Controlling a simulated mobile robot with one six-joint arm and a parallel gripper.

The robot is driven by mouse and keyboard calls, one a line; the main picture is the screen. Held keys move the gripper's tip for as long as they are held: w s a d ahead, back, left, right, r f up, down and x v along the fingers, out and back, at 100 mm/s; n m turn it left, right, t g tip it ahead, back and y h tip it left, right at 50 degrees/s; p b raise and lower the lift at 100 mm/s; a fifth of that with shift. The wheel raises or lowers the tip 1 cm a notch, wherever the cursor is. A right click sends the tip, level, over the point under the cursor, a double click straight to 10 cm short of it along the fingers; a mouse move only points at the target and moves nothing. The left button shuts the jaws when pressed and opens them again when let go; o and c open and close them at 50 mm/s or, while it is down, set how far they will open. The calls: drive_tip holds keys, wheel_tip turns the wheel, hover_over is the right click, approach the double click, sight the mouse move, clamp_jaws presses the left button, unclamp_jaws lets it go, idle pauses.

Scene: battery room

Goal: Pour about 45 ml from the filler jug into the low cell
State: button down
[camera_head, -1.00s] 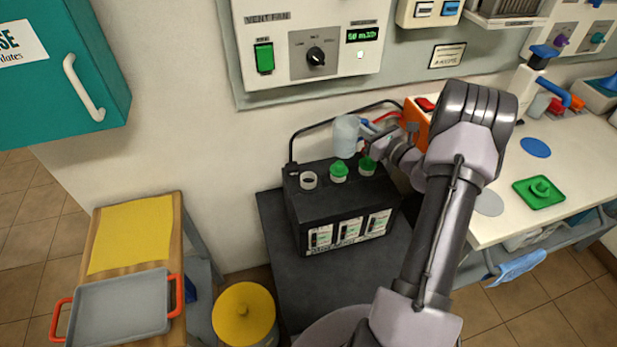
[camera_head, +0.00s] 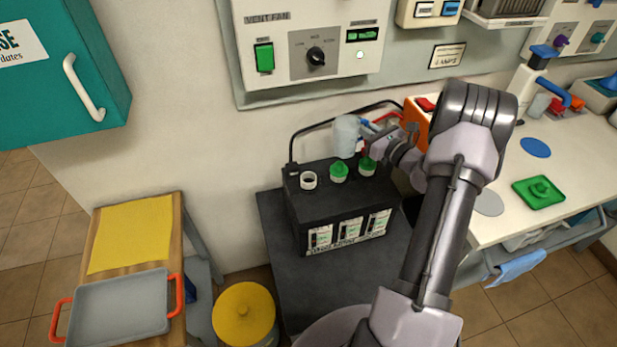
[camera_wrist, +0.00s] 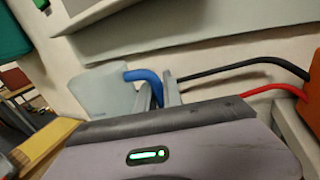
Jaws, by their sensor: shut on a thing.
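The filler jug (camera_head: 346,136) is a pale, see-through blue vessel with a blue handle. It is held above the back of the black battery (camera_head: 345,208), close to upright. My gripper (camera_head: 371,138) is shut on its handle; the wrist view shows the fingers (camera_wrist: 160,96) at the blue handle and the jug (camera_wrist: 98,92) to their left. The leftmost cell opening (camera_head: 308,181) is uncapped with a pale rim; the jug is behind and right of it. The other two cells have green caps (camera_head: 339,172). The jug's liquid level cannot be told.
A black cable loops behind the battery. An orange box (camera_head: 415,117) stands right of the jug, with red leads. The wall panel (camera_head: 305,40) is above. A yellow-lidded bin (camera_head: 244,312) and a trolley with a grey tray (camera_head: 120,308) stand left.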

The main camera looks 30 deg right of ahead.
wheel_tip(320, 180, up, 5)
drive_tip(key=p, duration=0.3)
drive_tip(key=shift+s, duration=0.1)
idle(0.3)
